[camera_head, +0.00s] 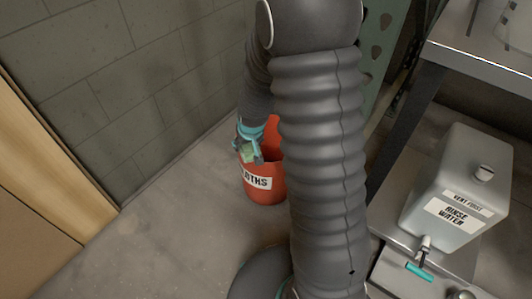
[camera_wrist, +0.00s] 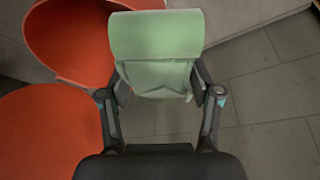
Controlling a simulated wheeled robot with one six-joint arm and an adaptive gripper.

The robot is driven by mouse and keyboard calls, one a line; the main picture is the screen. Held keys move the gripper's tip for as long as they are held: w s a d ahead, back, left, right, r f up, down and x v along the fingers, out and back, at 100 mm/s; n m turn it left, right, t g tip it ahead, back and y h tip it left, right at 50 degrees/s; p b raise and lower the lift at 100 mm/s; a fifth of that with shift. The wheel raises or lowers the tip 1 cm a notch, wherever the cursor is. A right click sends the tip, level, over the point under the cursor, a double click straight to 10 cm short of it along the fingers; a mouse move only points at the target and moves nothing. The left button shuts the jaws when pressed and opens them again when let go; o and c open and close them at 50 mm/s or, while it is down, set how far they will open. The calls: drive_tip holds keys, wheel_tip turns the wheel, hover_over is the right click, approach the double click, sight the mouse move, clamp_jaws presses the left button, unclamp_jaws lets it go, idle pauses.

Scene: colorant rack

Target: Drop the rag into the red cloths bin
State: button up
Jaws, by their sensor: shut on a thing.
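The red cloths bin (camera_head: 265,188) stands on the floor near the wall, with a white label reading "OTHS" in view and its lid raised. My arm hides its right side. In the wrist view the open bin (camera_wrist: 62,45) is at the upper left. My gripper (camera_head: 250,154) is at the bin's upper left edge in the head view. It is shut on the pale green rag (camera_wrist: 155,60), which hangs folded between the fingers. In the wrist view the rag overlaps the bin's right rim; its height above the rim is hard to tell.
A grey block wall (camera_head: 130,80) runs behind the bin. A white rinse water container (camera_head: 460,190) stands at the right beside a steel table (camera_head: 480,55). A wooden panel (camera_head: 45,160) is at the left. The floor (camera_head: 170,230) left of the bin is clear.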

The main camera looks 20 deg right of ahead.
drive_tip(key=w+d+f+m+b, duration=0.1)
drive_tip(key=w+d+m+b, duration=0.15)
drive_tip(key=w+d, duration=0.8)
wheel_tip(320, 180, down, 6)
drive_tip(key=s+d+b, duration=0.1)
drive_tip(key=b, duration=0.3)
drive_tip(key=shift+s+d+n+h, duration=0.3)
drive_tip(key=shift+s+n+h, duration=0.05)
drive_tip(key=shift+s+h, duration=0.05)
drive_tip(key=o, duration=1.1)
drive_tip(key=v, duration=1.2)
